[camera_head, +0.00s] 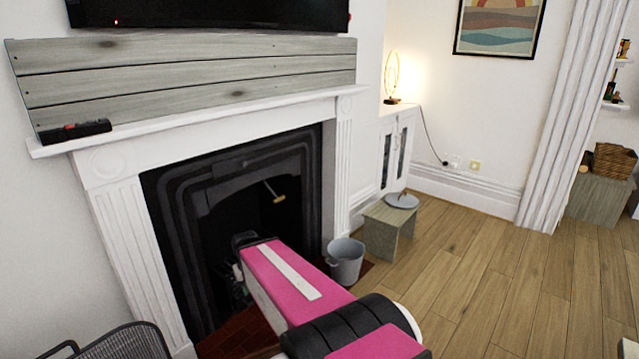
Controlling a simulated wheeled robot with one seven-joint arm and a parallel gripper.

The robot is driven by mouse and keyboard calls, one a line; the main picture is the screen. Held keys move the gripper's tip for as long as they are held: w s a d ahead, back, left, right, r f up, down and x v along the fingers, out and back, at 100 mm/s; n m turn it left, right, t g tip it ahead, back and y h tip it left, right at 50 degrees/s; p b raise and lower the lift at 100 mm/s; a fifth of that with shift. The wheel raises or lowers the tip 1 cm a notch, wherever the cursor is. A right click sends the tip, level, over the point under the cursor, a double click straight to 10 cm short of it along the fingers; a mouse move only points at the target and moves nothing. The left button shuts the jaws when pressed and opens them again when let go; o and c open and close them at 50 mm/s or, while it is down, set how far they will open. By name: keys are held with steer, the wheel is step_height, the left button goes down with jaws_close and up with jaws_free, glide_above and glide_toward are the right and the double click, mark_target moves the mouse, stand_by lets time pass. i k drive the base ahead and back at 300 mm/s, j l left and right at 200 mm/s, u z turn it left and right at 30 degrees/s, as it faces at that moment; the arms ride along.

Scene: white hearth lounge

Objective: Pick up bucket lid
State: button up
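A round grey lid (402,201) with a small raised knob lies flat on top of a small grey wooden stool (381,221), right of the fireplace. A grey bucket (346,264) stands open on the floor in front of the stool, to its left. My pink and black arm reaches from the bottom of the picture toward the fireplace opening, left of the bucket. Its far end is dark against the fireplace, and I cannot make out gripper fingers there. The lid is apart from my arm, beyond the bucket and to the right.
The white fireplace (128,230) with a grey plank mantel front takes up the left side. A dark mesh chair (125,343) is at the bottom left. A white cabinet (397,150) with a lamp stands behind the stool. The wooden floor (500,270) to the right is clear.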

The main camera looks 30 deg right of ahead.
mark_target(403, 201)
steer(key=z, duration=1.65)
steer(key=i+l+u, duration=0.45)
steer(key=i+l, duration=2.1)
steer(key=i, duration=0.05)
